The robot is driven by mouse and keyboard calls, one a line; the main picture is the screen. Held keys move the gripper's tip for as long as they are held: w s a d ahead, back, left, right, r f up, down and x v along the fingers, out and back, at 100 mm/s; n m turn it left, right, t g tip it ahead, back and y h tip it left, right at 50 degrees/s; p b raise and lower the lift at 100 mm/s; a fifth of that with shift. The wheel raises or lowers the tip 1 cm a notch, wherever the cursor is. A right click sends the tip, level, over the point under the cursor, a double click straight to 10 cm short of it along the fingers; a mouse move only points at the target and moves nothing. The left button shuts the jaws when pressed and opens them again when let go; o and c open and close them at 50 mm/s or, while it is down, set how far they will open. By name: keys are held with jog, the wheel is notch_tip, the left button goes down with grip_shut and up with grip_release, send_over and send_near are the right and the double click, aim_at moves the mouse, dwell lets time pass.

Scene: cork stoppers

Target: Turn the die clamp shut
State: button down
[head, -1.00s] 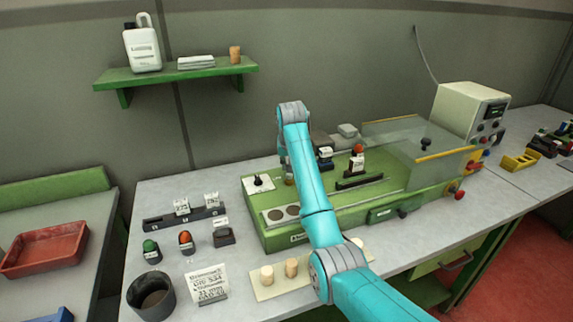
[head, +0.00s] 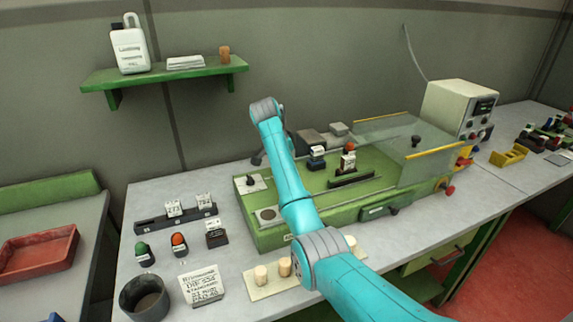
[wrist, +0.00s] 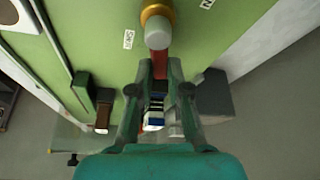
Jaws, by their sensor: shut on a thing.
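In the wrist view, the die clamp shows a grey-topped post with a brass collar (wrist: 157,20). Its red lever (wrist: 160,60) runs from the post toward my gripper (wrist: 160,72). My gripper is shut on the lever's outer part, which the fingers partly hide. A small white "SHUT" label (wrist: 128,39) lies left of the post on the green bed, and another label (wrist: 207,3) lies to its upper right.
A clear guard (head: 410,145) covers the machine's right part. Pale corks (head: 261,274) stand on a board in front. A grey block (wrist: 213,95) lies near my gripper.

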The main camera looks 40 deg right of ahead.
jog(key=shift+s+a+m+g, duration=0.1)
jog(key=shift+s+m+g, duration=0.2)
jog(key=shift+m, duration=0.65)
jog(key=shift+s+m+g, duration=0.2)
jog(key=shift+m+g, duration=0.2)
jog(key=shift+m, duration=0.55)
jog(key=c, duration=1.1)
grip_release()
